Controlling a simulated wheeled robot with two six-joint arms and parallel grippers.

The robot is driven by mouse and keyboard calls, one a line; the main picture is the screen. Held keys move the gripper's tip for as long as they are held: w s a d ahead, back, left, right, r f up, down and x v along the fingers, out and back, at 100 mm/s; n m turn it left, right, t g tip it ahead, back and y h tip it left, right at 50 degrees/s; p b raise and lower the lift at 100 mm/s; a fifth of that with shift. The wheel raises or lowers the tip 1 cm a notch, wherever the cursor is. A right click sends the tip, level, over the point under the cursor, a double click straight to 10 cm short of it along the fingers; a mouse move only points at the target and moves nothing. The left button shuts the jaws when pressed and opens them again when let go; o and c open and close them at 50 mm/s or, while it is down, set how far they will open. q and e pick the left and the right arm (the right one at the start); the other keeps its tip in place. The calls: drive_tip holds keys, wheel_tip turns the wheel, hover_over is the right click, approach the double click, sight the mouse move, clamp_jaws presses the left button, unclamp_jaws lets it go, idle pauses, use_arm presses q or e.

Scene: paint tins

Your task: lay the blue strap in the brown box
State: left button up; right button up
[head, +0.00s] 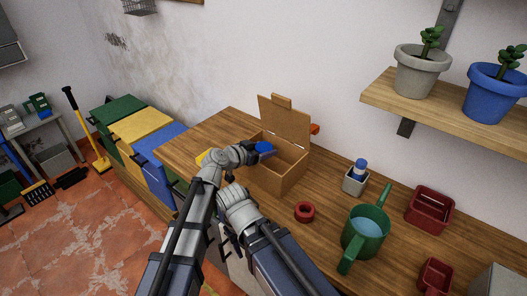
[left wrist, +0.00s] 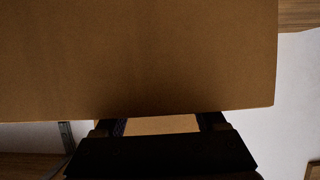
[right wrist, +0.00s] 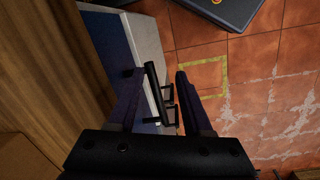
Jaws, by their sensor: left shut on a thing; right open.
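The brown box (head: 284,177) stands on the wooden worktop with its lid (head: 285,122) raised at the back. My left gripper (head: 258,151) is at the box's left side, shut on the blue strap (head: 265,147), which shows at its tip above the box opening. In the left wrist view, the brown lid (left wrist: 140,55) fills most of the picture behind my left gripper (left wrist: 162,122); the strap is not visible there. My right gripper (right wrist: 160,88) is open and empty, pointing down beside the worktop, with floor below. In the head view it is hidden behind my arms.
A shelf (head: 450,117) with potted plants overhangs the right.

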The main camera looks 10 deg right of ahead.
use_arm(q)
drive_tip(key=shift+f+b, duration=0.6)
drive_tip(key=shift+f, duration=0.05)
drive_tip(key=shift+r, duration=0.1)
drive_tip(key=o, duration=1.4)
drive_tip(key=shift+r+p, duration=0.3)
drive_tip(key=shift+p, duration=0.05)
drive_tip(key=shift+r+p, duration=0.5)
drive_tip(key=shift+p, duration=0.1)
drive_tip(key=p+v, duration=0.2)
drive_tip(key=v, duration=0.4)
drive_tip(key=p+v, duration=0.2)
drive_tip(key=v, duration=0.3)
drive_tip(key=shift+s+a+f, duration=0.1)
drive_tip(key=shift+s+a, duration=0.25)
